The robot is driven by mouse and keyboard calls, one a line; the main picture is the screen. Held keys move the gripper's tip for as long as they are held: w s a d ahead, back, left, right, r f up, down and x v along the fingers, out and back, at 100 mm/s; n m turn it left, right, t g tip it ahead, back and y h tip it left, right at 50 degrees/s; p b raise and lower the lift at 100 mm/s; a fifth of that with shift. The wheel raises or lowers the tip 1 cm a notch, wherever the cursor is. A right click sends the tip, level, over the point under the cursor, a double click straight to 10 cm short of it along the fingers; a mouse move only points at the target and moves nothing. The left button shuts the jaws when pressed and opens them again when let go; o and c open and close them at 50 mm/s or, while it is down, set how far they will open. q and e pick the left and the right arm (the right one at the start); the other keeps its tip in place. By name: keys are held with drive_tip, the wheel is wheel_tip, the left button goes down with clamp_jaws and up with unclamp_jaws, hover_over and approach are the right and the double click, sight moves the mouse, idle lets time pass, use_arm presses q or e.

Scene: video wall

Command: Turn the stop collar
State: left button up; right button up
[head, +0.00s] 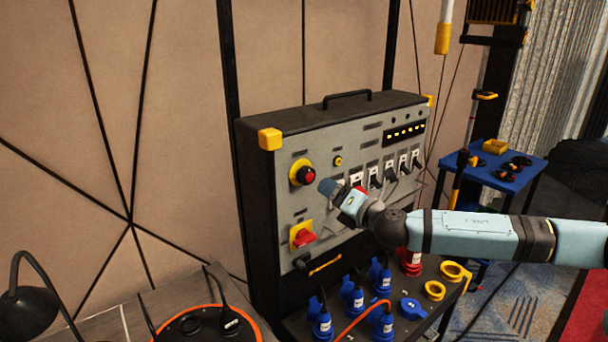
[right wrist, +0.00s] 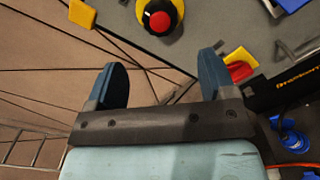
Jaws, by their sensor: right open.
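The stop collar (head: 302,174) is a black ring around a red button on a yellow base, at the upper left of the grey panel. The right wrist view shows the collar (right wrist: 173,9) at the top edge, partly cut off, with a small white mark beside the red button (right wrist: 160,22). My right gripper (head: 328,188) is just to the right of the collar in the head view. Its two blue fingers are apart with nothing between them (right wrist: 163,80), and the collar lies beyond the fingertips, not touched. My left gripper is not in view.
A red switch on a yellow plate (head: 302,235) sits below the collar. Several black switches (head: 375,178) are right of it, behind my right arm. Blue plugs (head: 353,296) stand on the shelf below. A blue side table (head: 530,172) is at the right.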

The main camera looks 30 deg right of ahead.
sight(310, 179)
drive_tip(key=w, duration=0.3)
drive_tip(key=w+p, duration=0.1)
drive_tip(key=w, duration=0.2)
drive_tip(key=w+a+p, duration=0.1)
drive_tip(key=w, duration=0.3)
drive_tip(key=shift+w, duration=0.1)
drive_tip(key=shift+w+f, duration=0.1)
drive_tip(key=shift+w, duration=0.5)
drive_tip(key=c, duration=0.9)
drive_tip(key=shift+c, duration=0.2)
